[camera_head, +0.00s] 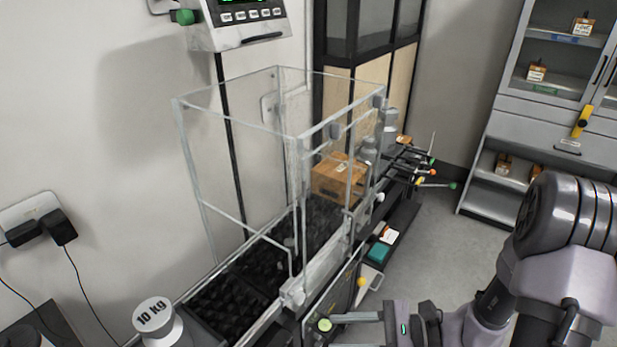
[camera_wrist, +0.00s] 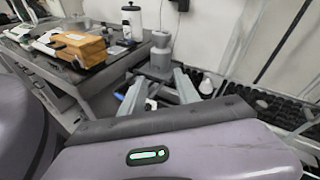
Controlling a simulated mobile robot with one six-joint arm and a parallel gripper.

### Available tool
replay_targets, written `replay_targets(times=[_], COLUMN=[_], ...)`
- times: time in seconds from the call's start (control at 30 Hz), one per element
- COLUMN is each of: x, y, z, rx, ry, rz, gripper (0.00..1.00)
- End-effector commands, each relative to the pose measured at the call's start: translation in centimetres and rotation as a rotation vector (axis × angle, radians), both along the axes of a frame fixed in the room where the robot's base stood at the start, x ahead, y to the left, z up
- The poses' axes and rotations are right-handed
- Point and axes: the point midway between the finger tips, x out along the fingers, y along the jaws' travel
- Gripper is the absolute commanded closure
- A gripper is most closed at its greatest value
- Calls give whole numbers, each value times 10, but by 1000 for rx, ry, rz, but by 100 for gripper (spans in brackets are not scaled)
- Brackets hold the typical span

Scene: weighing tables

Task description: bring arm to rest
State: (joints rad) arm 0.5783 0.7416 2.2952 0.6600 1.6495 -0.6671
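My gripper (camera_head: 338,332) is at the lower middle of the head view, and my arm comes in from the right. Its two fingers point left and stand apart, with nothing seen between them. In the wrist view my gripper (camera_wrist: 161,78) also shows spread fingers. A grey knobbed cylinder (camera_wrist: 160,52) stands beyond the fingertips there, apart from them as far as I can tell. In the head view a grey 10 kg weight (camera_head: 155,318) stands at the lower left, well left of the fingers.
A cabinet (camera_head: 560,95) is at right; open floor (camera_head: 440,240) lies between. The wrist view shows a box (camera_wrist: 78,45) and bottle (camera_wrist: 131,22) on a table.

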Motion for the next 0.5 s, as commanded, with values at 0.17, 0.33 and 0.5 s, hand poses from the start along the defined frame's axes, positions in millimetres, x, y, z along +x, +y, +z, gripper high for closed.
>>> replay_targets(times=[0.17,0.33,0.5], x=[-57,-86,-91], y=[23,7,-9], z=[62,107,151], rx=[-486,-978,-1292], ry=[-248,-575,-864], rz=[415,588,564], gripper=[62,62,62])
